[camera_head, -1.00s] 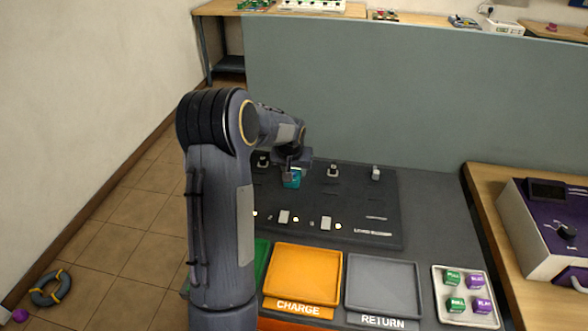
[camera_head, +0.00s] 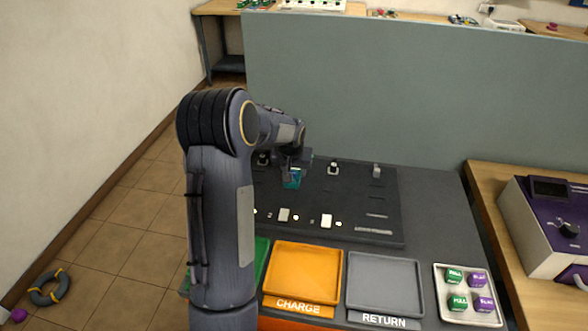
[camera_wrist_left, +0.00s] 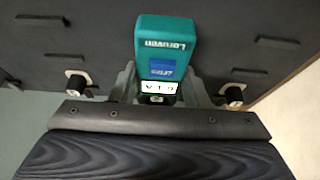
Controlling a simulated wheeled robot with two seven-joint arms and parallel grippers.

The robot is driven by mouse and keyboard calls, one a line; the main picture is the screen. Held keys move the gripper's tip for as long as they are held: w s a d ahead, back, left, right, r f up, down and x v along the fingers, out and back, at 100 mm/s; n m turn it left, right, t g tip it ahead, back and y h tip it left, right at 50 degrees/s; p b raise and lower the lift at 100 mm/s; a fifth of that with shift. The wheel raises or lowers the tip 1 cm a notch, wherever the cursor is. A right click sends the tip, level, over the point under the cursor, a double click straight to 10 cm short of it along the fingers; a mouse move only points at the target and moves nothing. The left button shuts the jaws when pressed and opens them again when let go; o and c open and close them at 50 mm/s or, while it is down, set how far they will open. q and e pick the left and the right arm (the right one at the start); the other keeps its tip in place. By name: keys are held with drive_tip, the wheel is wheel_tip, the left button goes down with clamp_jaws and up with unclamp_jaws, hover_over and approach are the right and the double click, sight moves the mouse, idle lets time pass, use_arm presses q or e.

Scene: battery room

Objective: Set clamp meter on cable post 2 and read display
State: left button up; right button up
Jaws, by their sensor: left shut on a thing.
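The teal clamp meter (camera_head: 292,179) is in my left gripper (camera_head: 293,165), over the dark board (camera_head: 350,205). In the left wrist view the teal meter (camera_wrist_left: 167,40) sits between the fingers of my left gripper (camera_wrist_left: 163,82), with lettering upside down, a small blue panel and a white strip. The characters on the panel are too small to read surely. Cable posts stand on the board: one behind the arm (camera_head: 263,158), one in the middle (camera_head: 333,168), one at the right (camera_head: 376,171). Whether the meter's jaw encloses a post is hidden. My right gripper is out of view.
An orange CHARGE tray (camera_head: 303,267) and a grey RETURN tray (camera_head: 384,283) lie in front of the board. A pale tray (camera_head: 440,296) with green and purple cubes is to their right. A purple-and-white device (camera_head: 535,225) stands on the right bench. A grey-green partition (camera_head: 400,90) rises behind.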

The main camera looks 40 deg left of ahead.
use_arm(q)
drive_tip(key=shift+f, duration=0.1)
drive_tip(key=o, duration=0.9)
drive_tip(key=shift+c, duration=0.2)
drive_tip(key=shift+p+v, duration=2.7)
drive_tip(key=shift+v, duration=2.55)
drive_tip(key=shift+s+r, duration=0.15)
drive_tip(key=shift+r, duration=0.15)
